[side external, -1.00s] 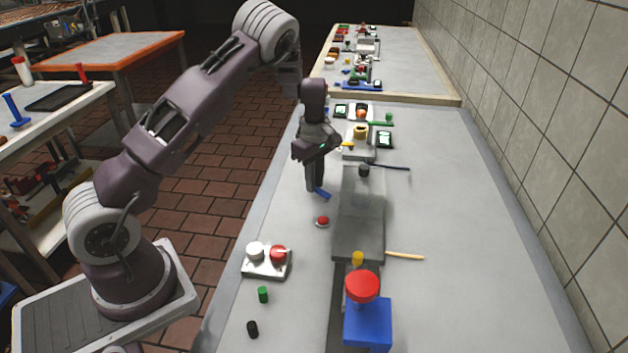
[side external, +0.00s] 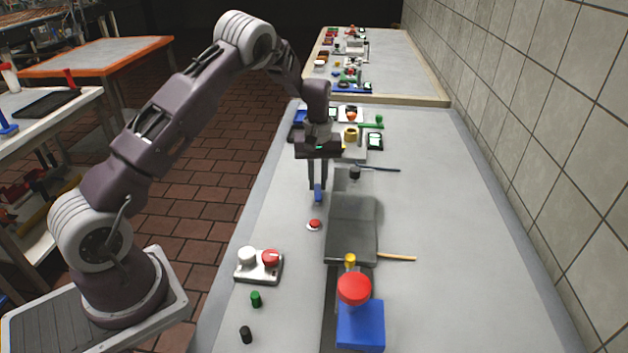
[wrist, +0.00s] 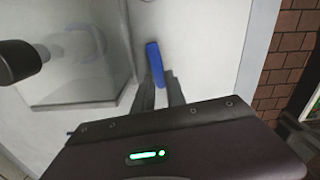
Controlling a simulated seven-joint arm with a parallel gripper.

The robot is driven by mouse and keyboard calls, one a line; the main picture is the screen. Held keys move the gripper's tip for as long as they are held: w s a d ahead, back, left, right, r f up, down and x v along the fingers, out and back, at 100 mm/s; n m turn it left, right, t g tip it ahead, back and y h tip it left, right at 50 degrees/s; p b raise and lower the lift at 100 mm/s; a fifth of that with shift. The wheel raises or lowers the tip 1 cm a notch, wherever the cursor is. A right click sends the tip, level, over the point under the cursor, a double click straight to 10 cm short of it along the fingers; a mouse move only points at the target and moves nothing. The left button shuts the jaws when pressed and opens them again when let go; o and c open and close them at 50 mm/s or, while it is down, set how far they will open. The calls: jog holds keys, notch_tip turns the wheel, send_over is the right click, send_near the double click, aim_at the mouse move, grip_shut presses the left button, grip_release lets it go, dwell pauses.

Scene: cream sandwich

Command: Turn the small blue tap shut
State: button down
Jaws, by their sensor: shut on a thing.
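The small blue tap (side external: 318,194) is at the left side of the grey transparent box on the table. In the wrist view its blue handle (wrist: 154,60) runs away from between my fingertips. My gripper (side external: 317,186) points down with its two fingers on either side of the handle, shut on it. The fingers (wrist: 159,92) also show at the handle's near end in the wrist view. The tap's body under the handle is hidden or too small to make out.
The transparent box (side external: 351,238) stands just right of the tap, with a dark knob (side external: 355,172) above it. A red button (side external: 314,225) lies just in front. A two-button panel (side external: 259,266) is nearer the front left. The table's right side is mostly clear.

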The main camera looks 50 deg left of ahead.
jog(key=shift+w+d+m, duration=0.2)
jog(key=shift+w+m, duration=0.05)
jog(key=shift+m, duration=0.55)
jog(key=c, duration=1.4)
grip_release()
jog(key=shift+o, duration=0.2)
